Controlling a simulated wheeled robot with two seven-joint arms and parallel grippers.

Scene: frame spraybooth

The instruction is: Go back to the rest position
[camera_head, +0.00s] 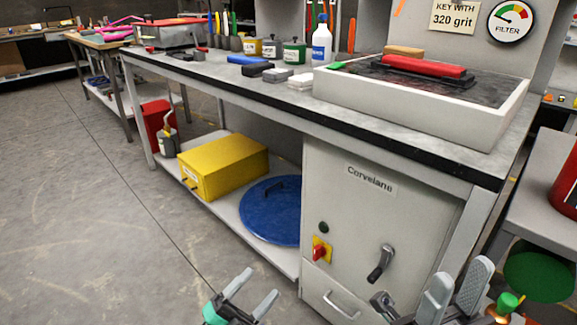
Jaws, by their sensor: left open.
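My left gripper (262,281) is at the bottom centre, over the floor in front of the bench. Its two grey fingers are apart with nothing between them. My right gripper (464,268) is at the bottom right, in front of the grey cabinet (345,215). Its two grey fingers stand apart and I see nothing between them. Both grippers are lower in the picture than the bench top and touch nothing that I can see. The lower parts of both are cut off by the picture edge.
The long workbench (290,108) carries a stone tray (420,118) with a red-handled block (424,67), and bottles and tools behind. A yellow box (222,165) and blue lid (272,215) lie on the lower shelf. A side table (535,215) stands right. Floor (80,240) is clear left.

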